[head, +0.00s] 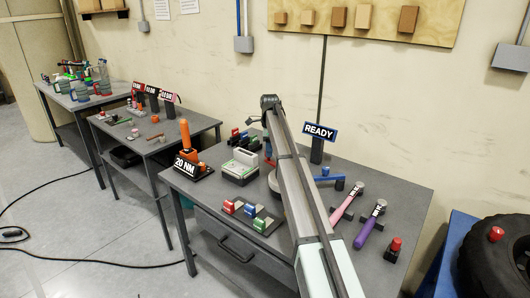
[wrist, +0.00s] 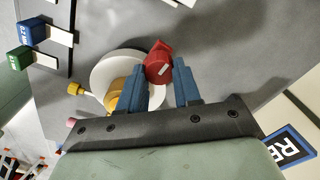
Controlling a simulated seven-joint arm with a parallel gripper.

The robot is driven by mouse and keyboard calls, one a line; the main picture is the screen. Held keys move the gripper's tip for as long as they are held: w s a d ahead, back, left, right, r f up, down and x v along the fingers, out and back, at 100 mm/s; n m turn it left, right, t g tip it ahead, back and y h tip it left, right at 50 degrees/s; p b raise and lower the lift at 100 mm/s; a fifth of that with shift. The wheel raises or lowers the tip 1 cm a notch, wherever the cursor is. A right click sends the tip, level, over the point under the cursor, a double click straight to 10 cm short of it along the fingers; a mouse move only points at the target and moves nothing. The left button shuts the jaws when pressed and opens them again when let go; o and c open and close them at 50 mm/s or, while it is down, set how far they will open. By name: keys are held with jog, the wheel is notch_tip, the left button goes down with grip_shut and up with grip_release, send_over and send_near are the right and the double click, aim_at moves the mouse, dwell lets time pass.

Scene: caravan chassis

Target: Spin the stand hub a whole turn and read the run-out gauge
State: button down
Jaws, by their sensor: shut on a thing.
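My gripper (wrist: 159,76) shows in the wrist view with its two blue fingers on either side of a red piece (wrist: 159,60). The fingers are shut on this piece, which stands at the edge of a round white disc (wrist: 112,68). A yellow fitting (wrist: 76,89) with a knob lies beside the disc, partly behind the left finger. I cannot tell which part is the hub, and no gauge dial face is readable. In the head view, my arm hides the gripper and most of the disc; only a pale rim (head: 273,182) shows left of the arm.
A "READY" sign (head: 319,131) stands at the back of the table. An orange-handled tool with a "20 NM" label (head: 186,164), a pale box (head: 241,166) and colored blocks (head: 252,217) are on the left. Pink (head: 346,203) and purple (head: 370,225) tools lie right of my arm.

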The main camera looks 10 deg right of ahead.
jog(key=shift+w+d+m, duration=0.25)
jog(key=shift+d+m, duration=0.35)
jog(key=shift+m, duration=0.1)
jog(key=shift+w+d+m, duration=0.3)
jog(key=shift+d+m, duration=0.3)
jog(key=shift+m, duration=0.1)
jog(key=shift+w+d+m, duration=0.25)
jog(key=shift+d+m, duration=0.35)
jog(key=shift+m, duration=0.1)
jog(key=c, duration=0.8)
grip_release()
notch_tip(320, 180, up, 14)
jog(key=shift+f, duration=0.1)
